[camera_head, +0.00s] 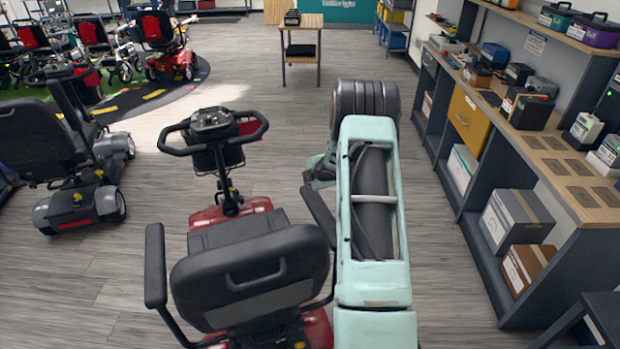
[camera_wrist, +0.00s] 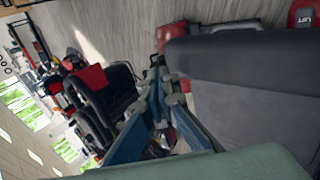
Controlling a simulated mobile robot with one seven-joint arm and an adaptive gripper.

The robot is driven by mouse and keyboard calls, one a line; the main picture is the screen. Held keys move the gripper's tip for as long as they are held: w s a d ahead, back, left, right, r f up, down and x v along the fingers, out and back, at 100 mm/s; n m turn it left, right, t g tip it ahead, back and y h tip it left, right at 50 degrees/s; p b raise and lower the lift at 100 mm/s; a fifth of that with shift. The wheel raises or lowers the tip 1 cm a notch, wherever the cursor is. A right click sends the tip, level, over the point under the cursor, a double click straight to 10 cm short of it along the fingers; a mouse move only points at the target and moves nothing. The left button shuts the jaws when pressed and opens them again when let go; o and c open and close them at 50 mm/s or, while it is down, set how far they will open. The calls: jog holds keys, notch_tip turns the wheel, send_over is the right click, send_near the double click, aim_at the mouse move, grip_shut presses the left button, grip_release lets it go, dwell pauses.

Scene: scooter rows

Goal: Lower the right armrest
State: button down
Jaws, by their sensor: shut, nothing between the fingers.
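The red scooter with a black seat (camera_head: 250,275) stands in front of me, seen from behind. Its right armrest (camera_head: 319,216) is a slim black pad that runs forward and leftward in the picture; I cannot tell its exact tilt. The left armrest (camera_head: 155,265) points forward on the other side. My gripper (camera_head: 318,172) is near the front end of the right armrest, partly hidden behind my arm. In the wrist view my gripper (camera_wrist: 168,85) is shut and empty, beside a large dark padded surface (camera_wrist: 245,65). Whether it touches the armrest is unclear.
A tiller with handlebars (camera_head: 212,125) rises ahead of the seat. A workbench with shelves (camera_head: 560,165) runs along the right. A grey scooter (camera_head: 75,150) stands at the left. A small wooden table (camera_head: 300,42) is at the back. Open floor (camera_head: 265,90) lies between.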

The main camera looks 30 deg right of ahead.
jog(key=shift+w+f+b, duration=0.2)
jog(key=shift+f+b, duration=0.05)
jog(key=shift+f, duration=0.35)
jog(key=shift+w+f+b, duration=0.15)
jog(key=shift+f+b, duration=0.05)
jog(key=shift+f, duration=0.4)
jog(key=shift+r, duration=0.1)
